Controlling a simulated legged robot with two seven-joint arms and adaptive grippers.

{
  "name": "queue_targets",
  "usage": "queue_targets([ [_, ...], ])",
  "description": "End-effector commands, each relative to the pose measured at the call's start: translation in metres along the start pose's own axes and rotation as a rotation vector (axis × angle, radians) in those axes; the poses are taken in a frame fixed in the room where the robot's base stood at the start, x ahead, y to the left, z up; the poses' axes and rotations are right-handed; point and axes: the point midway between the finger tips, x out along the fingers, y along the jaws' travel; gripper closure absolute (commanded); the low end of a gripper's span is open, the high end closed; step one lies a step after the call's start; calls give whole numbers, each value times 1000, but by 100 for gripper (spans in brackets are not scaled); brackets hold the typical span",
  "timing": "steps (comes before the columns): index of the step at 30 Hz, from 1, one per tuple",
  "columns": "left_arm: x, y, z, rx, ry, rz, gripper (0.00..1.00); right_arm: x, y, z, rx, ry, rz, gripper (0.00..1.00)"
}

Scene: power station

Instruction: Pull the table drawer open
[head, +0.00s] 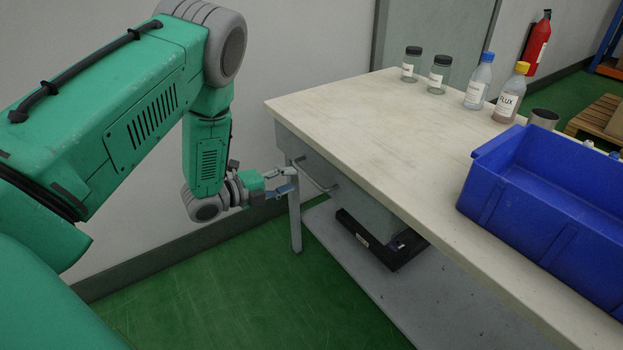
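The table (370,125) has a pale worn top and stands to the right. A grey drawer (358,203) sits under its near left part, with a thin metal bar handle (316,178) on its front. The drawer looks closed. My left gripper (290,179) is just left of the handle, below the tabletop edge, with its fingers pointing right towards the bar. The fingers look apart with nothing between them. No contact with the handle is clear. A table leg (295,225) stands just below the fingertips. My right gripper is out of view.
A blue bin (555,205) stands on the table at right. Two jars (438,75), two bottles (508,95) and a metal cup (543,118) stand at the back. A black object (385,250) lies on the lower shelf (420,290). The green floor (230,300) before the table is clear.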

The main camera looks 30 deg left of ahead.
Motion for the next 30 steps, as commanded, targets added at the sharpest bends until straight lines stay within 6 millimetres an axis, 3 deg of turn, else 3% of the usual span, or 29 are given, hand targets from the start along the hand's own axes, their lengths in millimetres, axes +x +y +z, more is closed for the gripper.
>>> queue_targets([
  [6,44,5,4,-4,-1,-2,69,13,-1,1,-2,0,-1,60],
  [12,68,2,0,0,-3,1,69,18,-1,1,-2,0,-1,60],
  [23,74,2,2,-4,-3,2,69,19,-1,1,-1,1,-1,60],
  [24,74,3,3,-4,-4,1,73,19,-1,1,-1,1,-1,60],
  [27,73,4,4,-6,-4,1,100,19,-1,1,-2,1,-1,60],
  [30,73,4,4,-6,-5,3,100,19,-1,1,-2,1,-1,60],
])
